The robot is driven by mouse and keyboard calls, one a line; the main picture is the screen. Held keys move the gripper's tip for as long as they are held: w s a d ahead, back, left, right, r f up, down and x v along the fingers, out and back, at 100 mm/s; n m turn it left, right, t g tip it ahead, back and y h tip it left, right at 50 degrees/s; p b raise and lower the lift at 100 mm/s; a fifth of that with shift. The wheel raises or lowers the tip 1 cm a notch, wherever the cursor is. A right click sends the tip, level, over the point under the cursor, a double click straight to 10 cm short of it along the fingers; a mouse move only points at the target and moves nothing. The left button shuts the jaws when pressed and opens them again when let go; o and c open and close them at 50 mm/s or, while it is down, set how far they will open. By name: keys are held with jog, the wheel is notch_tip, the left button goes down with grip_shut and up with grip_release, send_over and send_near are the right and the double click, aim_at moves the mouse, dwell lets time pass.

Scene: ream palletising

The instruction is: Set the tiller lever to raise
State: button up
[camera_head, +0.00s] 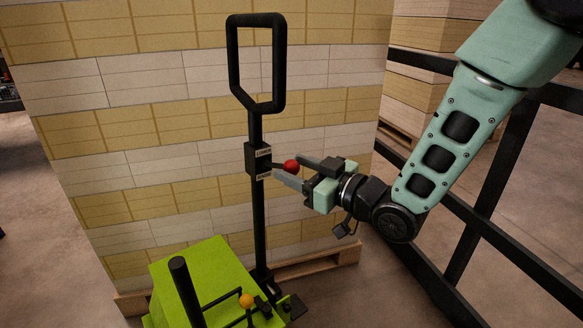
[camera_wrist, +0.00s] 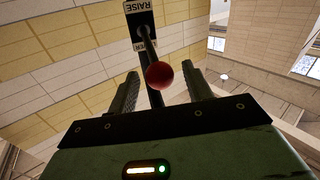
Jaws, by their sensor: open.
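The tiller (camera_head: 259,215) is a black upright post with a loop handle, standing in front of the stacked reams. A black box on the post carries the tiller lever, a short dark rod with a red ball knob (camera_head: 291,166). Small white labels sit above and below the rod; in the wrist view one label (camera_wrist: 134,6) reads RAISE, and the other is partly hidden by the rod. My gripper (camera_head: 290,170) is open at the knob from the right. In the wrist view the red knob (camera_wrist: 159,75) lies between the two fingers; I cannot tell whether either touches it.
A lime-green pallet truck body (camera_head: 205,275) with a black post and an orange knob (camera_head: 246,300) stands below. A tall stack of reams (camera_head: 150,130) on a wooden pallet (camera_head: 320,262) rises close behind the tiller. Black rails (camera_head: 480,225) stand at the right.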

jog(key=shift+x, duration=0.8)
grip_shut()
jog(key=shift+f, duration=0.1)
jog(key=shift+f+b, duration=0.1)
jog(key=shift+b, duration=0.25)
notch_tip(320, 180, down, 8)
jog(key=n+t+y+b, duration=0.1)
jog(key=t+y+b, duration=0.2)
jog(key=b, duration=1.9)
jog(key=shift+s+n+y, duration=0.15)
jog(key=shift+n+y, duration=0.15)
jog(key=shift+y, duration=0.4)
jog(key=shift+a+b, duration=0.1)
jog(key=shift+b, duration=0.2)
